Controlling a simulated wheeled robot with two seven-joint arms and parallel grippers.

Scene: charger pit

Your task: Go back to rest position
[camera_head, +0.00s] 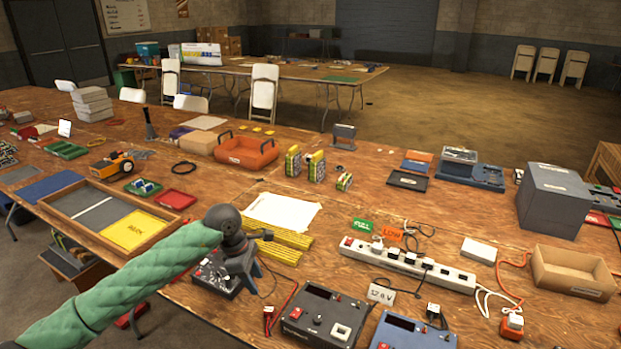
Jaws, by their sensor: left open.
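My left gripper (243,275) is in the head view, at the end of my green-sleeved arm that comes in from the lower left. It hangs over the front part of the wooden table (340,240), above a dark device with a red part. Its fingers point down and look empty. My right gripper is not in the view.
Two charger boxes (322,315) stand at the front edge. A white power strip (408,264) with plugs and cables lies right of the gripper. Yellow bars (280,245) lie just behind it. A cardboard tray (572,272) and a grey box (553,200) are at right.

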